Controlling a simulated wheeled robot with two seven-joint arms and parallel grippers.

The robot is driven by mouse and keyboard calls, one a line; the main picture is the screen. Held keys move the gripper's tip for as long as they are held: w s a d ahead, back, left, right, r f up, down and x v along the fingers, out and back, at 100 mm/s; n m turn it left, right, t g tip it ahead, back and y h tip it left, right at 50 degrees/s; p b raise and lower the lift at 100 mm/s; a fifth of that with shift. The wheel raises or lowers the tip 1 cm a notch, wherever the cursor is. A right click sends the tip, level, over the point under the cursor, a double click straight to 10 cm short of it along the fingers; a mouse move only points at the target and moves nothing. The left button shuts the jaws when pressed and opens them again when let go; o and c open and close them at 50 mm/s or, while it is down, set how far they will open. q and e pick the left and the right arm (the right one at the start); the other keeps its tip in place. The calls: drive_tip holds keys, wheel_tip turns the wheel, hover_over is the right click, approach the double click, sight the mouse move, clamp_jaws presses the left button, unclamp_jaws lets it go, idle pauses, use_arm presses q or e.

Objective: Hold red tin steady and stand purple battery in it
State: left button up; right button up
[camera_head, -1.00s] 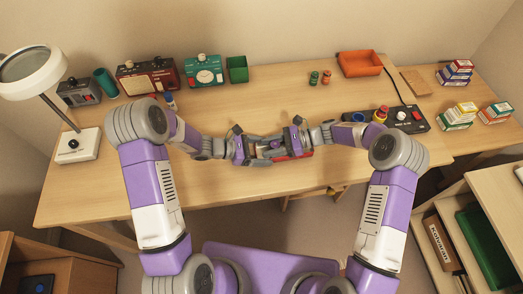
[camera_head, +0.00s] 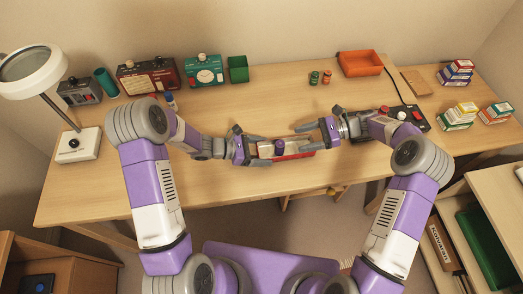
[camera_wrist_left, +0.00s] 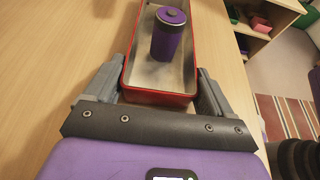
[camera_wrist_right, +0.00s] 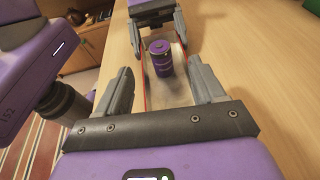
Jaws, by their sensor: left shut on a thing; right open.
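The red tin (camera_head: 298,155) is a long open box with a pale inside, lying near the front edge of the table; it also shows in the left wrist view (camera_wrist_left: 158,97). The purple battery (camera_wrist_left: 169,36) stands upright inside it, free of both grippers; the right wrist view shows it too (camera_wrist_right: 161,58). My left gripper (camera_head: 262,149) is shut on the tin's left end, one finger along each side wall (camera_wrist_left: 157,85). My right gripper (camera_head: 312,138) is open and empty, its fingers to the right of the battery, apart from it (camera_wrist_right: 163,85).
A black control panel (camera_head: 418,119) lies right of my right arm. An orange tray (camera_head: 360,64), a green box (camera_head: 237,69) and two small batteries (camera_head: 320,78) stand at the back. The middle of the table behind the grippers is clear.

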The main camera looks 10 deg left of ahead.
use_arm(q)
drive_tip(key=o, duration=0.9)
drive_tip(key=v, duration=1.2)
